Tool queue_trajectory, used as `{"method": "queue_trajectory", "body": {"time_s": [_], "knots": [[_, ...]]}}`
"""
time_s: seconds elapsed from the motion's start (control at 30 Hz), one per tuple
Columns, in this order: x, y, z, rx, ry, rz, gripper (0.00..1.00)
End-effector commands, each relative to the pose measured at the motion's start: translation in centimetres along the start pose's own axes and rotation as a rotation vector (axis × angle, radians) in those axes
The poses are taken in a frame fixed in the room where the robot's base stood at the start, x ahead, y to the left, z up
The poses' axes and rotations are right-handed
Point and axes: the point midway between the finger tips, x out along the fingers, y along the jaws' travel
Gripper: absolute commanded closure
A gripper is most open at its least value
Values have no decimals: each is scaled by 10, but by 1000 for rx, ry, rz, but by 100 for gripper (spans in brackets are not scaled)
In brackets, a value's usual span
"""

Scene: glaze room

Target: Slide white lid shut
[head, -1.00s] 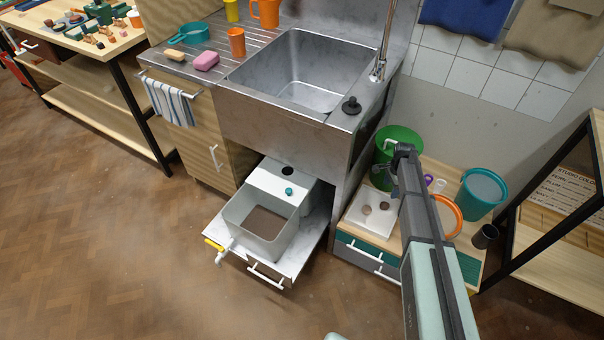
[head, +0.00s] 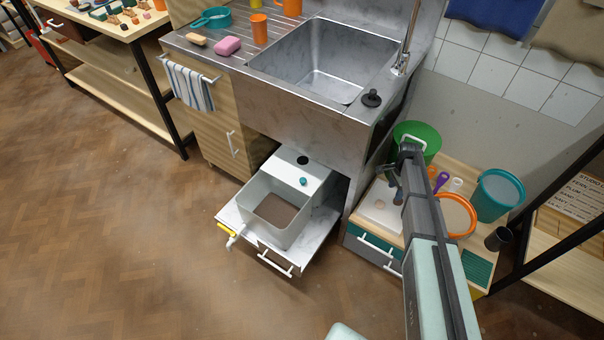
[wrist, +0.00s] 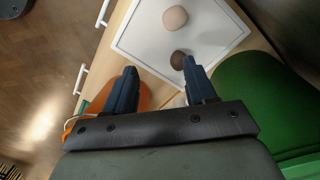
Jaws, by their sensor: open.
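The white lid (head: 315,173) covers the back part of a grey-white bin (head: 249,203). The front of the bin is open and shows a brown surface inside. The lid has a small teal knob (head: 303,181) and a dark round hole. The bin stands on a pulled-out drawer under the sink. My gripper (head: 391,180) is to the right of the bin, over the low cabinet, apart from the lid. In the wrist view my gripper (wrist: 160,82) is open with nothing between its fingers. The bin and lid are not in the wrist view.
Below my gripper is a white tray (wrist: 140,50) with a pale and a dark lump. The sink (head: 318,62) overhangs the back of the bin. Floor in front is clear.

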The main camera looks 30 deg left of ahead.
Motion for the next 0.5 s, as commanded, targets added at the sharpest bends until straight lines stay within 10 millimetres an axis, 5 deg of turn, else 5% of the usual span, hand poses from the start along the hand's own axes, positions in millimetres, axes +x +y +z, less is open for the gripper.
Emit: {"method": "queue_trajectory", "body": {"time_s": [0.1, 0.27, 0.37, 0.5], "knots": [[-10, 39, 63, -75, 17, 63, 44], [-20, 75, 127, -172, 56, 132, 44], [-28, 71, 155, -236, 92, 135, 44], [-42, 38, 191, -335, 154, 88, 44]]}}
